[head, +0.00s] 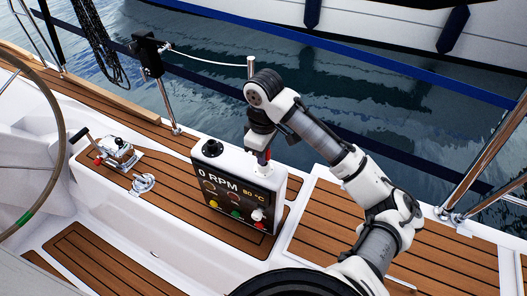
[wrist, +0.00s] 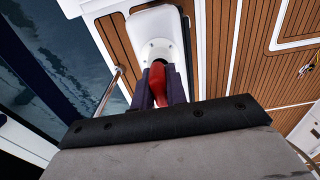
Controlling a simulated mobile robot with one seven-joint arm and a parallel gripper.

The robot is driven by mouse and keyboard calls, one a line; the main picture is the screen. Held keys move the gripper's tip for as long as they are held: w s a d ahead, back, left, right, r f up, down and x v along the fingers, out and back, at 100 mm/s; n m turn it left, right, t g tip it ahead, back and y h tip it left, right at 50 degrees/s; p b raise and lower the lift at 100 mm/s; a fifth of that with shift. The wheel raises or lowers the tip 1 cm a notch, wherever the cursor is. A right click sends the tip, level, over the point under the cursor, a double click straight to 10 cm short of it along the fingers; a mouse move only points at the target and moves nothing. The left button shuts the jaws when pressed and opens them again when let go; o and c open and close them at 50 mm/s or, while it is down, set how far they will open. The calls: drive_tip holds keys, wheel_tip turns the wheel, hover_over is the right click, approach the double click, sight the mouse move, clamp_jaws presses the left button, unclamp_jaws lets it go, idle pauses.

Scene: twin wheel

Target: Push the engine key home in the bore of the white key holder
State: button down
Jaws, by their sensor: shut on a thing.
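The engine key (wrist: 160,88) is red and sits between the two dark fingers of my gripper (wrist: 160,82) in the wrist view. My gripper is shut on it. The round white key holder (wrist: 157,46) is on the top of the white console, just beyond the key's far end. The bore is hidden behind the key and fingers, so I cannot tell how deep the key is in it. In the head view my gripper (head: 263,156) points down at the right end of the console top, with a little red of the key showing between its fingers.
A throttle lever unit (head: 117,152) and a steering wheel (head: 58,150) are left. Teak deck lies around.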

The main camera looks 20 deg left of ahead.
drive_tip(key=shift+f, duration=0.3)
drive_tip(key=c, duration=1.3)
unclamp_jaws()
drive_tip(key=shift+c, duration=0.2)
drive_tip(key=shift+r, duration=0.1)
wheel_tip(320, 180, up, 14)
drive_tip(key=b, duration=0.1)
drive_tip(key=shift+f, duration=0.2)
